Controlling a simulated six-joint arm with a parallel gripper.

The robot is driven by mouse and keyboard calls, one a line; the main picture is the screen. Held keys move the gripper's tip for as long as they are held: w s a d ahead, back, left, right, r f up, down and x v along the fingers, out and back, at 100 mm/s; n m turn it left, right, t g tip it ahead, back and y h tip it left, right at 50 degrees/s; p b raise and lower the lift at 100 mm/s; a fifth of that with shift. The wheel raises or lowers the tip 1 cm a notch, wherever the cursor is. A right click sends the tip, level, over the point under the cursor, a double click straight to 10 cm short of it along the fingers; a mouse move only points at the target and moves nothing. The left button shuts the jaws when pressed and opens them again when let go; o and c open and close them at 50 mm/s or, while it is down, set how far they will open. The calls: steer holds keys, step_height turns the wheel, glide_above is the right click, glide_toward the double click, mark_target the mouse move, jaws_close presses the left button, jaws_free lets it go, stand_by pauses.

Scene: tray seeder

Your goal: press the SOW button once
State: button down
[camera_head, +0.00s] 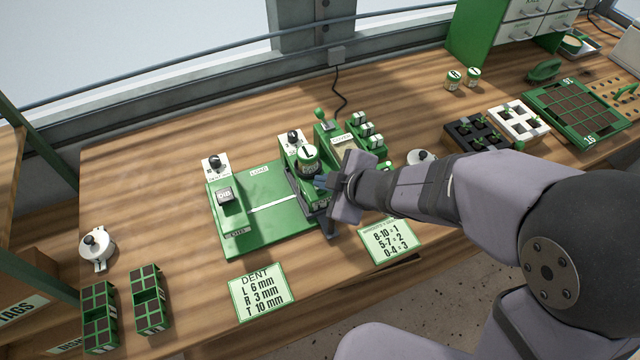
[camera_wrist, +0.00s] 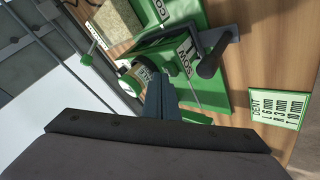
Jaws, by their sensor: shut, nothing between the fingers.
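In the wrist view a white SOW label (camera_wrist: 186,50) shows beside a dark grey lever-like part (camera_wrist: 212,62). I cannot make out the SOW button itself; my gripper may hide it. My gripper (camera_head: 320,183) is shut and empty at the seeder's right part, just below the jar. Its blue-grey fingers (camera_wrist: 156,84) also show in the wrist view. I cannot tell whether they touch anything.
White dials (camera_head: 214,165) and (camera_head: 292,138) stand behind the seeder. A DENT card (camera_head: 261,291) and a number card (camera_head: 390,241) lie in front. Green cell blocks (camera_head: 148,300) stand at the left. Black and white trays (camera_head: 519,120) lie at the right.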

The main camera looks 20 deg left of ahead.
mark_target(324, 195)
steer(key=shift+r+p, duration=0.35)
steer(key=shift+r, duration=0.2)
steer(key=shift+r, duration=0.1)
step_height(324, 195, up, 5)
steer(key=p, duration=0.5)
stand_by(0.8)
steer(key=s+d+f+m+h, duration=0.1)
steer(key=d+f+m+h, duration=0.25)
steer(key=d, duration=0.35)
steer(key=s+d+f+m+h, duration=0.1)
steer(key=d+f+m+h, duration=0.25)
steer(key=d, duration=0.35)
steer(key=s+d+m+g+h, duration=0.2)
steer(key=s+d+m+g, duration=0.4)
steer(key=s+d+m, duration=0.35)
steer(key=d+r+m+t+y, duration=0.1)
steer(key=d+r+m, duration=0.2)
steer(key=d, duration=0.5)
steer(key=shift+w+m, duration=0.3)
steer(key=shift+m, duration=0.15)
